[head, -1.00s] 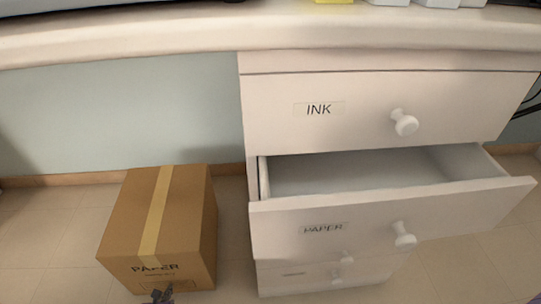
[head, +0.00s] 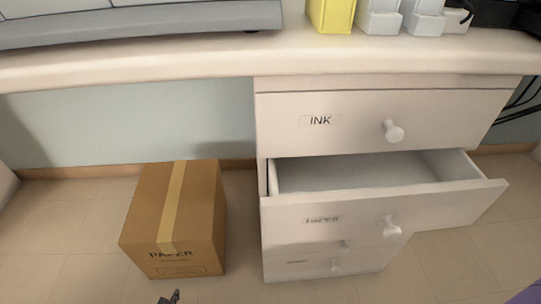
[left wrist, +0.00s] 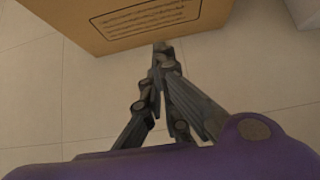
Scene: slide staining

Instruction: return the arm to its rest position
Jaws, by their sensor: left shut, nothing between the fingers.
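My left gripper (head: 172,297) shows only as a dark tip at the bottom edge of the head view, just below the cardboard box. In the left wrist view the left gripper (left wrist: 162,52) has its fingertips together with nothing between them. The tips are close to the lower edge of the box (left wrist: 125,22); I cannot tell whether they touch it. My right gripper is not in view; only a purple bit of my arm shows at the lower right corner of the head view.
A taped cardboard box (head: 150,210) marked PAPER stands on the floor. The PAPER drawer (head: 350,218) is pulled open and looks empty; the INK drawer (head: 350,115) above is shut. A yellow container (head: 332,14) and white ones stand on the desk (head: 180,65).

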